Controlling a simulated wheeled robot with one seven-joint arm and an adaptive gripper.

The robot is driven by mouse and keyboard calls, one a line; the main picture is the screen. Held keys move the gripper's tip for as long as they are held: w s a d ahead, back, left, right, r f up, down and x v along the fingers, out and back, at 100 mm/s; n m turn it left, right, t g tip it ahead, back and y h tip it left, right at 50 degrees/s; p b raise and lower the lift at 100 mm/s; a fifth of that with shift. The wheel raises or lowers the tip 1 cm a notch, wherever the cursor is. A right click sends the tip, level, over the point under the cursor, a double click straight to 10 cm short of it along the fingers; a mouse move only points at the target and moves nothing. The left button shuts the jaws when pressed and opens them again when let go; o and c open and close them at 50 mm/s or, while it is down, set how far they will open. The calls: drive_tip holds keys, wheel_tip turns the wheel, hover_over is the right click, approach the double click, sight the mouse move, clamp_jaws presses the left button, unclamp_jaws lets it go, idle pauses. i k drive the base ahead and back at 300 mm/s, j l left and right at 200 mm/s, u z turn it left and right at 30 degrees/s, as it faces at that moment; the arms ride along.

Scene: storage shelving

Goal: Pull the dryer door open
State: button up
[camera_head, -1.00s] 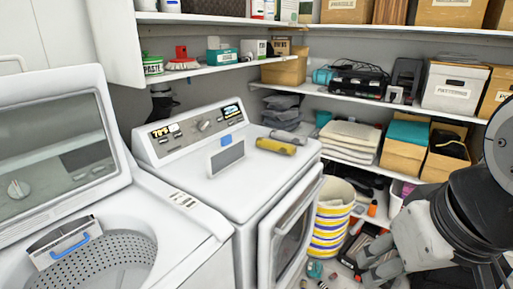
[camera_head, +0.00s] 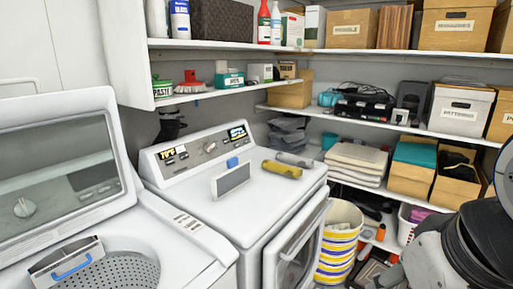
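The white dryer (camera_head: 222,205) stands in the middle, with a lit display on its panel. Its door (camera_head: 305,225) is on the front face, seen at a steep angle, with a dark window (camera_head: 297,245). The door looks shut, but its lower part is cut off by the bottom edge.
An open top-loading washer (camera_head: 195,262) stands left of the dryer. A yellow-handled tool (camera_head: 281,169) lies on the dryer top. A striped basket (camera_head: 338,240) stands on the floor between the door and my gripper in the picture. Loaded shelves (camera_head: 400,128) line the back wall.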

sight(302, 262)
drive_tip(key=i+l+u, duration=0.35)
drive_tip(key=i+l, duration=0.2)
drive_tip(key=l, duration=0.15)
drive_tip(key=i+l+u, duration=0.2)
drive_tip(key=l, duration=0.2)
drive_tip(key=i+l+u, duration=0.2)
drive_tip(key=l, duration=0.25)
drive_tip(key=i, duration=0.05)
